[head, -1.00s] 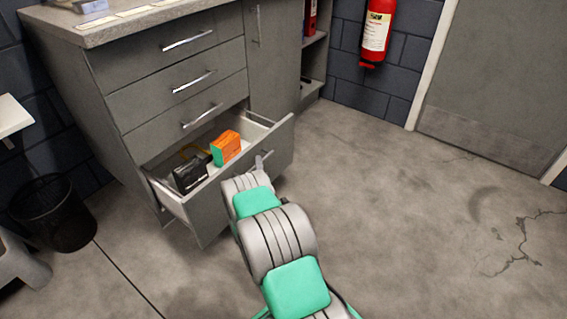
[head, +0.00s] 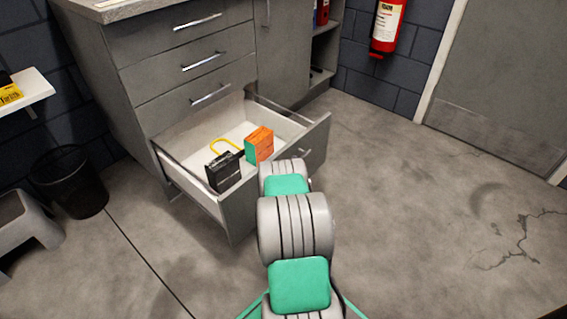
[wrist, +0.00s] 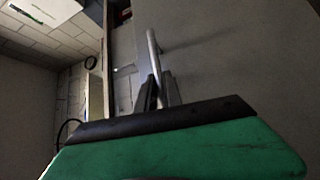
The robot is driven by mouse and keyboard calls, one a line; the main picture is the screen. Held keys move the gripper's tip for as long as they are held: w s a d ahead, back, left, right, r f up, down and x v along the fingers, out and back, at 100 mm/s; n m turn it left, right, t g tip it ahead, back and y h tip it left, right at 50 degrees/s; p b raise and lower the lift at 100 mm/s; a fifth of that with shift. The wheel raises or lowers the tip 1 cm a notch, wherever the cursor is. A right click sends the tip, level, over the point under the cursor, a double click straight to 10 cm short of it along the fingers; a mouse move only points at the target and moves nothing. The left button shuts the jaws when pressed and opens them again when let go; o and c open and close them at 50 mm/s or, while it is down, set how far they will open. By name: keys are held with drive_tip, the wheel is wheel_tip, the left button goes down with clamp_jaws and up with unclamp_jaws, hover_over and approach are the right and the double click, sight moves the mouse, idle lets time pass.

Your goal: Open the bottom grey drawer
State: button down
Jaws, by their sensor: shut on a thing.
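The bottom grey drawer (head: 240,207) is pulled well out of the grey cabinet in the head view. Inside it lie a black box (head: 223,172), an orange and green box (head: 259,145) and a yellow loop (head: 226,147). My gripper is hidden behind my arm in the head view. In the wrist view my gripper (wrist: 157,92) is shut on the drawer's metal bar handle (wrist: 153,52), in front of the grey drawer face.
Three shut drawers (head: 190,60) are above. A black bin (head: 70,182) and a grey stool (head: 25,220) stand at left. A fire extinguisher (head: 387,25) hangs on the back wall. The floor (head: 430,190) at right is clear.

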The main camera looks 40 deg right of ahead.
drive_tip(key=shift+s+d, duration=0.2)
drive_tip(key=shift+d, duration=0.05)
drive_tip(key=c, duration=1.8)
unclamp_jaws()
drive_tip(key=shift+s+d, duration=0.1)
drive_tip(key=shift+d, duration=0.05)
drive_tip(key=o, duration=0.3)
drive_tip(key=shift+a, duration=0.2)
drive_tip(key=v, duration=0.7)
drive_tip(key=shift+s+a, duration=0.15)
drive_tip(key=shift+a, duration=0.1)
